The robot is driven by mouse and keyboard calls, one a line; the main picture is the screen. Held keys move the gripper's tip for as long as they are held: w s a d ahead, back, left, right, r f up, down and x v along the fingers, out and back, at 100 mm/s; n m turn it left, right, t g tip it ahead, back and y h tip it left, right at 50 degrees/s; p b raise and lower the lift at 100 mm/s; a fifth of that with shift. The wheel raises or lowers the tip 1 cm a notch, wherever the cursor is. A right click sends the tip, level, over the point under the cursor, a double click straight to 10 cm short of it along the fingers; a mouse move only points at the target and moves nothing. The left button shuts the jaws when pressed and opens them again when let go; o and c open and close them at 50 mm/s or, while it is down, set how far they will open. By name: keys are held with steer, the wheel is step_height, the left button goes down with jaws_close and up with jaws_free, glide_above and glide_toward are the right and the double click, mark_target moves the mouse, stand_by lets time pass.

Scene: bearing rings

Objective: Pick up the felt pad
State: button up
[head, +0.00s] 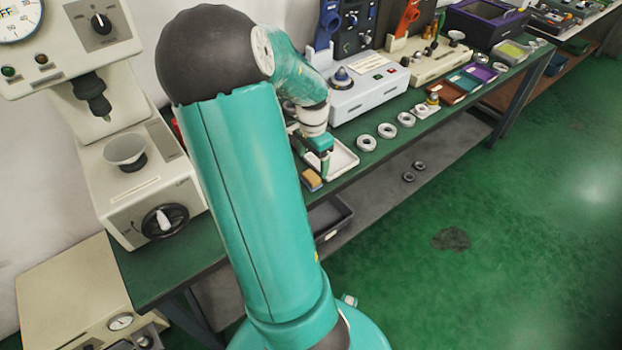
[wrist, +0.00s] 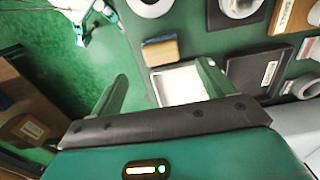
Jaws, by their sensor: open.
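A small tan block with a blue side, which looks like the felt pad (head: 311,180), lies near the front edge of the green bench, beside a white tray. It also shows in the wrist view (wrist: 160,51), above the tray in the picture. My gripper (head: 325,168) is over the near side of the tray, just right of the pad in the head view. In the wrist view my gripper (wrist: 160,84) has its two fingers wide apart with nothing between them. The pad is beyond the fingertips, apart from them.
The white tray (wrist: 182,82) lies between the fingers in the wrist view. Several metal rings (head: 387,130) stand to the right along the bench. A white instrument box (head: 370,90) is behind the tray. A large beige machine (head: 135,175) stands at left.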

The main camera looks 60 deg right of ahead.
mark_target(311, 175)
step_height(311, 175, down, 8)
steer(key=shift+w+r, duration=0.1)
steer(key=shift+r, duration=0.15)
steer(key=c, duration=1.1)
steer(key=shift+r, duration=0.1)
steer(key=shift+w+r, duration=0.1)
steer(key=shift+r, duration=0.4)
step_height(311, 175, up, 2)
steer(key=shift+r, duration=0.2)
steer(key=shift+s+a+r, duration=1.5)
steer(key=shift+a+r, duration=0.1)
steer(key=shift+a, duration=0.2)
steer(key=shift+s+a+r, duration=1.5)
steer(key=shift+a+r, duration=0.05)
steer(key=shift+a, duration=0.3)
steer(key=shift+s+a+r, duration=1.5)
steer(key=shift+a+r, duration=0.1)
steer(key=shift+a, duration=0.2)
